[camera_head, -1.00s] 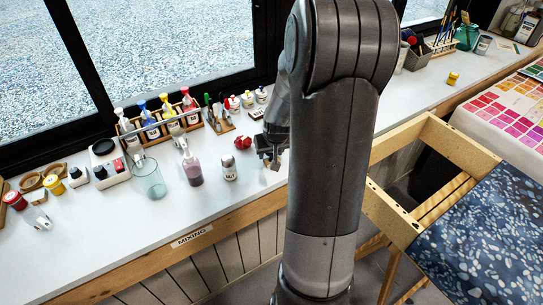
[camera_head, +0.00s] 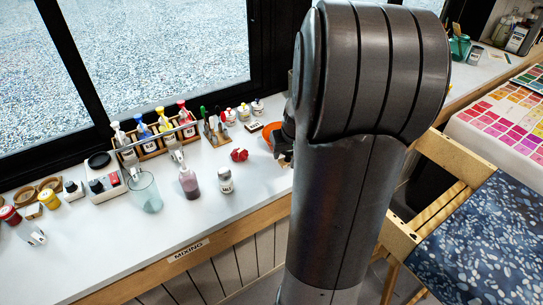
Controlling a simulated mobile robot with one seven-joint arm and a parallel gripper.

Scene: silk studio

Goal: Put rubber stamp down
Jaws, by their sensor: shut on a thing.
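My gripper (camera_head: 284,148) shows only in part at the left edge of my own arm, over the back part of the white bench top (camera_head: 215,225). The arm covers most of it, and its fingertips are hard to make out. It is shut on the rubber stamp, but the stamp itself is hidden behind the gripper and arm. An orange round thing (camera_head: 268,132), perhaps a dish, lies just behind and left of the gripper.
A small red object (camera_head: 239,155), a labelled jar (camera_head: 225,181), a purple-filled bottle (camera_head: 189,182) and a glass beaker (camera_head: 145,192) stand left of the gripper. A wooden rack (camera_head: 155,145) of bottles stands behind. The front bench strip is clear.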

